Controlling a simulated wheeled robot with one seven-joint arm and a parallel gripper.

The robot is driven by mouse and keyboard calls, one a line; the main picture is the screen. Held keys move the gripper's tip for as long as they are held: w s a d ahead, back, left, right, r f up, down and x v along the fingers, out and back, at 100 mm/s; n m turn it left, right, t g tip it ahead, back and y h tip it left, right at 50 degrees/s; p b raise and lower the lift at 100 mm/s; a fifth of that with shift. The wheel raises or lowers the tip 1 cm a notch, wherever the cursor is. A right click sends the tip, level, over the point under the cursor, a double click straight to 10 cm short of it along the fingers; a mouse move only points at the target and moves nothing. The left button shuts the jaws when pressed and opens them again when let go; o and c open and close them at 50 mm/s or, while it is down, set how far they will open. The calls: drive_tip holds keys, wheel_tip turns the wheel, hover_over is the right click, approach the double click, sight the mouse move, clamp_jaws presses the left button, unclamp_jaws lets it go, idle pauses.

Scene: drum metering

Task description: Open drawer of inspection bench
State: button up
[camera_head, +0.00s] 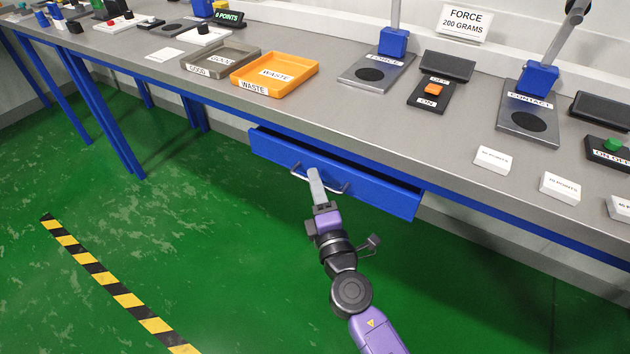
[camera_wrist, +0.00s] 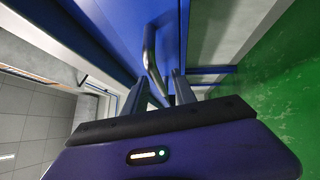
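The inspection bench (camera_head: 330,105) has a blue drawer (camera_head: 375,192) under its top. The drawer stands partly out, with a dark gap above its front. Its metal handle (camera_head: 334,189) is a curved bar, also seen in the wrist view (camera_wrist: 150,58). My gripper (camera_head: 314,178) reaches the handle from the front, near its middle. The drawer's inside is mostly hidden.
An orange waste tray (camera_head: 238,87) and a grey tray (camera_head: 200,69) sit on the bench above the drawer. Instruments and small white blocks stand to the right. The green floor (camera_head: 200,250) in front is clear, with a striped tape line (camera_head: 115,288).

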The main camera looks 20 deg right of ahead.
drive_tip(key=shift+w+d, duration=0.1)
drive_tip(key=shift+w, duration=0.2)
clamp_jaws()
idle(1.3)
